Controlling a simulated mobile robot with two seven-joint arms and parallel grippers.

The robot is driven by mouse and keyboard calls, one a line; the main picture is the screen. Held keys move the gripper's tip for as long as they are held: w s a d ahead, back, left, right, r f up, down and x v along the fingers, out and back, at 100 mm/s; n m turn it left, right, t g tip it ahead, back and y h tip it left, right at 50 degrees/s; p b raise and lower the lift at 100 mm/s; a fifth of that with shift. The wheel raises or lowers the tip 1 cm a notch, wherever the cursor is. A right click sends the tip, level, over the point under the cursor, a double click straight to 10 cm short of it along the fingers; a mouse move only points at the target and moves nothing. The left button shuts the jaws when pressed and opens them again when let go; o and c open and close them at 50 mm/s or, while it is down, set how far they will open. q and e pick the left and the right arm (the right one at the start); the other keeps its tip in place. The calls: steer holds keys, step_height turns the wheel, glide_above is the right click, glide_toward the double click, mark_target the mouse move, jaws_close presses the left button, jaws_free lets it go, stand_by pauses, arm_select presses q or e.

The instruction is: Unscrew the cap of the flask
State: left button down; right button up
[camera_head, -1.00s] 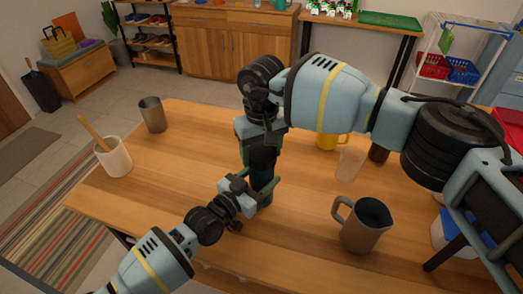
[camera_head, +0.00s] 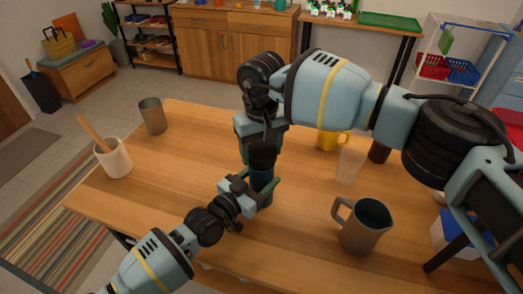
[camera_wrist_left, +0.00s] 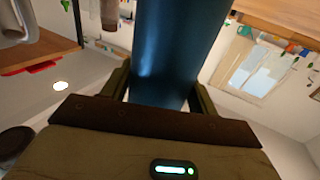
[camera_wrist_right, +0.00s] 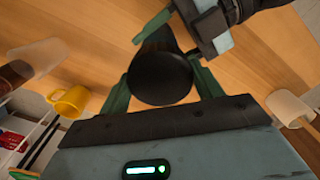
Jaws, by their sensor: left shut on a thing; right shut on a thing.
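The flask (camera_head: 262,180) is dark blue and stands upright near the middle of the wooden table. My left gripper (camera_head: 262,193) is shut around its body from the left; the blue body (camera_wrist_left: 172,50) fills the space between the fingers in the left wrist view. The black cap (camera_wrist_right: 160,77) sits at the flask's top. My right gripper (camera_head: 262,140) points down from above and is shut on the cap, with a finger on either side of it in the right wrist view. Whether the cap is apart from the flask I cannot tell.
On the wooden table (camera_head: 190,180) stand a grey pitcher (camera_head: 358,235), a clear cup (camera_head: 350,164), a yellow mug (camera_head: 328,140), a dark cup (camera_head: 379,152), a metal cup (camera_head: 152,115) and a white crock (camera_head: 114,160) with a wooden utensil. The table's left middle is clear.

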mark_target(261, 149)
steer(key=shift+r, duration=0.65)
steer(key=shift+r, duration=2)
arm_select(q)
steer(key=shift+c, duration=1.8)
jaws_free()
arm_select(e)
steer(key=shift+f, duration=0.15)
arm_select(q)
steer(key=v, duration=1.2)
